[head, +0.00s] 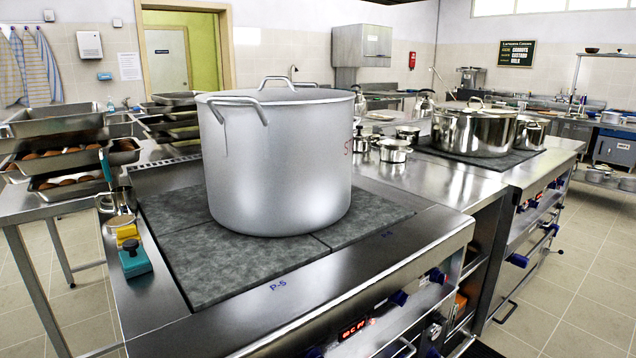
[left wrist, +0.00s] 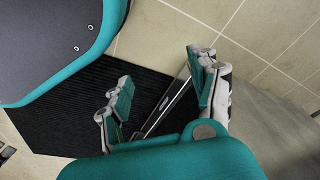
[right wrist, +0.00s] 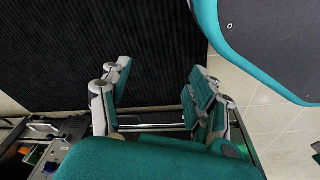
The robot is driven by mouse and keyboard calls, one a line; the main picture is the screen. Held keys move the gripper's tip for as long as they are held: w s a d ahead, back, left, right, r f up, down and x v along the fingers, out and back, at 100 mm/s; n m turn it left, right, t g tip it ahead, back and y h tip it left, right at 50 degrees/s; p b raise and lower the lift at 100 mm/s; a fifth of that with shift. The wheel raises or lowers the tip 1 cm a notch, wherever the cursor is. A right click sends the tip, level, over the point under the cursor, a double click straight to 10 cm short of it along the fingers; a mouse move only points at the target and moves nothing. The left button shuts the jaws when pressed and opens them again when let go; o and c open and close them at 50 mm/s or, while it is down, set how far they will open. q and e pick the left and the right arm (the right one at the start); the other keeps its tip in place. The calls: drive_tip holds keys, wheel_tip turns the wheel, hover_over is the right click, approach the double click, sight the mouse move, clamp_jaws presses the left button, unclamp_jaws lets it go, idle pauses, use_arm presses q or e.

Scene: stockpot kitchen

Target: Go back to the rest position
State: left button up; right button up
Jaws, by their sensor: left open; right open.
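My left gripper (left wrist: 162,78) shows in the left wrist view with its two teal-padded fingers apart and nothing between them. Below it are a black ribbed mat and light floor tiles. My right gripper (right wrist: 160,82) shows in the right wrist view, also with fingers apart and empty, above a black ribbed mat (right wrist: 100,30). Neither gripper shows in the head view.
A steel pot (head: 475,132) stands on the farther hotplate, with small pots (head: 393,151) between. Yellow and teal items (head: 135,262) lie on the stove's left edge. Stacked trays (head: 70,160) stand at the left. The tiled floor (head: 580,270) at the right is clear.

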use_arm(q)
drive_tip(key=s+a+g+p, duration=0.1)
drive_tip(key=s+a+p, duration=0.1)
drive_tip(key=s+p, duration=1)
drive_tip(key=s, duration=0.3)
drive_tip(key=shift+s+a+f, duration=0.15)
drive_tip(key=shift+s+a, duration=0.2)
drive_tip(key=shift+a, duration=0.05)
use_arm(e)
drive_tip(key=s+d+g, duration=0.1)
drive_tip(key=s+d, duration=0.1)
drive_tip(key=s, duration=1.3)
drive_tip(key=shift+s+d+f, duration=0.15)
drive_tip(key=shift+s+d, duration=0.25)
